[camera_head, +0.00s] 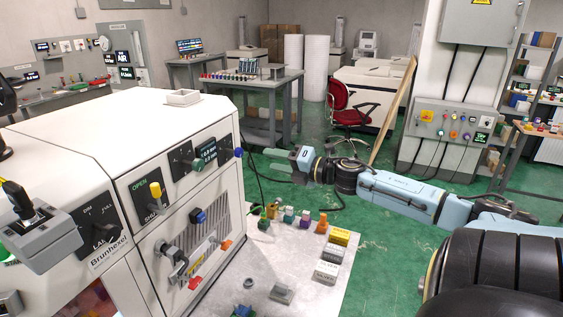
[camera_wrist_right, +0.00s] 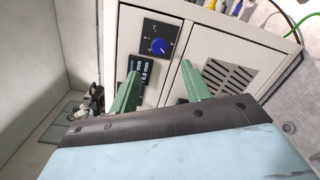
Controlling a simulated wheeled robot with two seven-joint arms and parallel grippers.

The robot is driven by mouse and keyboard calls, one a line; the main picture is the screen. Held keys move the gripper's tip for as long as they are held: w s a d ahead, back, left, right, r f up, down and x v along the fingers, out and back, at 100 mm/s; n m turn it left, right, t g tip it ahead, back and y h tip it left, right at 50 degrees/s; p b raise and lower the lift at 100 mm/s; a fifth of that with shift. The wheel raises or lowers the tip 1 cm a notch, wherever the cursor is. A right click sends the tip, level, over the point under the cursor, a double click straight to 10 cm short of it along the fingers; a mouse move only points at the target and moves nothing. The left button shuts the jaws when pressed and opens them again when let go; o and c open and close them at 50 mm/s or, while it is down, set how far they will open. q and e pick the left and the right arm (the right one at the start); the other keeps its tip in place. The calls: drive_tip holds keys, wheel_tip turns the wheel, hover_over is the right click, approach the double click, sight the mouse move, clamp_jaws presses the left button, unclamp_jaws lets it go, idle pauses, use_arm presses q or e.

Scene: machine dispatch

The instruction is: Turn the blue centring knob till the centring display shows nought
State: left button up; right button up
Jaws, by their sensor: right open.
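The blue knob (camera_wrist_right: 159,46) sits on a dark plate with white marks in the right wrist view. Beside it a dark display (camera_wrist_right: 146,72) shows small sideways white text with "mm"; I cannot read the value surely. In the head view a blue knob (camera_head: 238,152) sticks out at the right edge of the white machine (camera_head: 190,120). My right gripper (camera_head: 280,160) is to the right of that knob, apart from it. In the wrist view its green fingers (camera_wrist_right: 161,68) are spread and empty, the knob lying beyond the gap between their tips. My left gripper is out of view.
A pale table (camera_head: 300,260) with small parts stands below my right arm. A vented panel (camera_wrist_right: 232,78) and coloured cables show in the wrist view. Green floor lies open beyond.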

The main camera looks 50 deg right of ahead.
drive_tip(key=shift+s+d, duration=0.15)
drive_tip(key=shift+s, duration=0.45)
idle(0.3)
